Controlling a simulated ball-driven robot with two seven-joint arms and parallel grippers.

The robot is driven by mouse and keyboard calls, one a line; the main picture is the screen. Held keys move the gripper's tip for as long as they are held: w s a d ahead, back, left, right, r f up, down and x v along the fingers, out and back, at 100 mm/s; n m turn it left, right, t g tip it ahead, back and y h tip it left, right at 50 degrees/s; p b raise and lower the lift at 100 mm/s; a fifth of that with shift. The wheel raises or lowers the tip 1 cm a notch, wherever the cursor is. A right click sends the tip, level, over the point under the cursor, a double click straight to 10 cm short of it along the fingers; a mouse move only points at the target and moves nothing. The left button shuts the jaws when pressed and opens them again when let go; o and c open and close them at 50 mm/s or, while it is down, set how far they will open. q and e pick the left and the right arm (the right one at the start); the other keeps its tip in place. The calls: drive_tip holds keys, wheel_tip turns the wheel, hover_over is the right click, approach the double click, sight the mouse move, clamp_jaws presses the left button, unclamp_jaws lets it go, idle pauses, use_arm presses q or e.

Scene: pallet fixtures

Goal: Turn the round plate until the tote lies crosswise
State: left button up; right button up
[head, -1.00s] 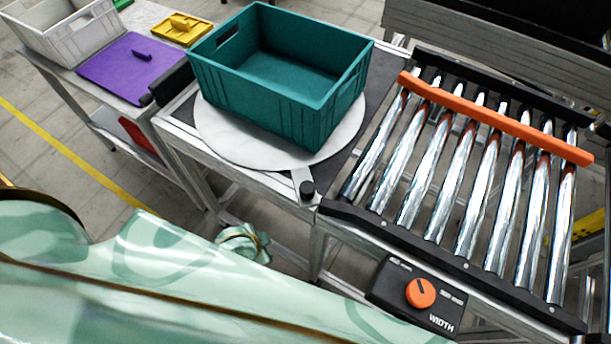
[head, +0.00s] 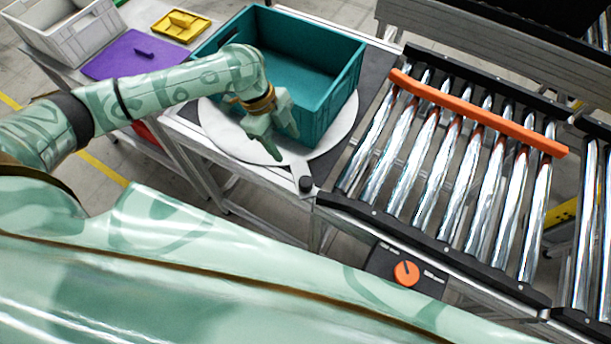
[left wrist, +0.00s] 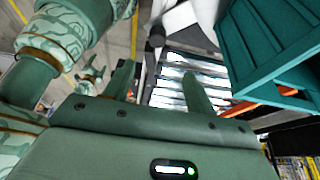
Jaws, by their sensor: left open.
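The teal tote (head: 335,95) sits on the white round plate (head: 222,135), its long side running slantwise in the head view. A short arm with a black knob (head: 306,184) sticks out at the plate's near edge; the knob shows in the left wrist view (left wrist: 155,40). My left gripper (head: 276,140) is open and empty, above the plate's near part in front of the tote, left of the knob. It hides part of the tote's near side. In the left wrist view the tote (left wrist: 262,50) is right of my open fingers (left wrist: 158,88). My right gripper seems to show small (left wrist: 88,76); its jaws are unclear.
A roller conveyor (head: 455,165) with an orange bar (head: 475,112) stands right of the plate's table. A control box with an orange dial (head: 406,273) is at its near side. Left are a purple lid (head: 125,62), a yellow lid (head: 178,25) and a grey crate (head: 75,35).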

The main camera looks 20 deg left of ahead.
sight(305, 181)
use_arm(q)
drive_tip(key=b+x, duration=0.1)
drive_tip(key=x, duration=0.6)
drive_tip(key=b+x, duration=0.1)
drive_tip(key=x, duration=0.7)
drive_tip(key=shift+s+f+b, duration=0.2)
drive_tip(key=shift+s+b, duration=0.05)
drive_tip(key=shift+b, duration=0.05)
clamp_jaws()
